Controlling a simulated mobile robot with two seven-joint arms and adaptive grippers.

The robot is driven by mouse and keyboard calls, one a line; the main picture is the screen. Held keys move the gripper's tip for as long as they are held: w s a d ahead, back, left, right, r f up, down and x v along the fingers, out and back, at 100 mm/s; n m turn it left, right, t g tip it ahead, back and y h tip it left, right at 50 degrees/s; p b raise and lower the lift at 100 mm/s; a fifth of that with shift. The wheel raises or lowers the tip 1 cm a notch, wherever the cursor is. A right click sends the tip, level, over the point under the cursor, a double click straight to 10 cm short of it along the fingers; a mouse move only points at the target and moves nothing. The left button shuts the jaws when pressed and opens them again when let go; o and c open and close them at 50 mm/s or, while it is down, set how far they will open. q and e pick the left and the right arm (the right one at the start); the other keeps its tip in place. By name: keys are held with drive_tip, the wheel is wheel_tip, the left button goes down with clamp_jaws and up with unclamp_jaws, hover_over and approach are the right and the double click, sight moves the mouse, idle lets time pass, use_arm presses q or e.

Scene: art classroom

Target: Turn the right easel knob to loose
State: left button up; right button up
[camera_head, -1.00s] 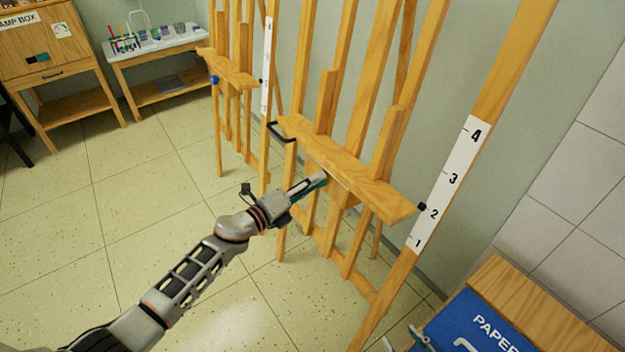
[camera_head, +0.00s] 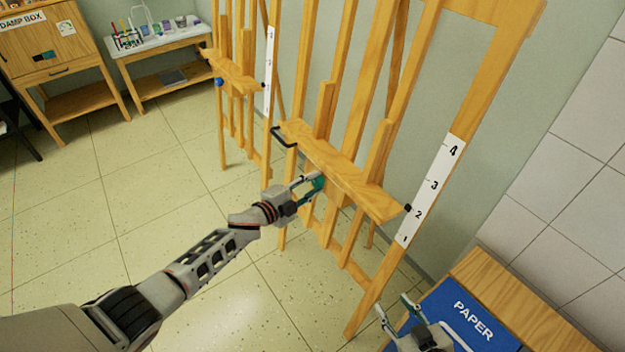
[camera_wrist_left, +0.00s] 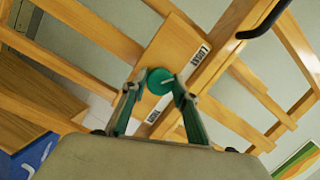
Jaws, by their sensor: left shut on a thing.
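The right easel (camera_head: 335,170) stands in the middle of the head view. Its round green knob (camera_wrist_left: 160,81) shows in the left wrist view, on a wooden block under the tray. A label reading LOOSE (camera_wrist_left: 198,62) is to the knob's upper right, and another label (camera_wrist_left: 154,116), partly hidden by my gripper, is below it. My left gripper (camera_head: 316,182) is shut on the knob, with one finger on each side (camera_wrist_left: 159,92). My right gripper (camera_head: 396,308) is at the lower right of the head view, by the blue paper box, its fingers apart and empty.
A second easel (camera_head: 235,75) with a blue knob (camera_head: 219,82) stands further left. A black handle (camera_head: 283,138) sticks out from the right easel's tray end. The blue paper box (camera_head: 470,325) and wooden cabinet (camera_head: 530,300) are at lower right. The floor at left is clear.

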use_arm(q)
drive_tip(key=shift+n+p, duration=0.3)
drive_tip(key=shift+n, duration=0.1)
drive_tip(key=o, duration=1.1)
drive_tip(key=shift+s+a, duration=0.25)
drive_tip(key=shift+a, duration=0.1)
drive_tip(key=v, duration=1.1)
drive_tip(key=shift+r, duration=0.2)
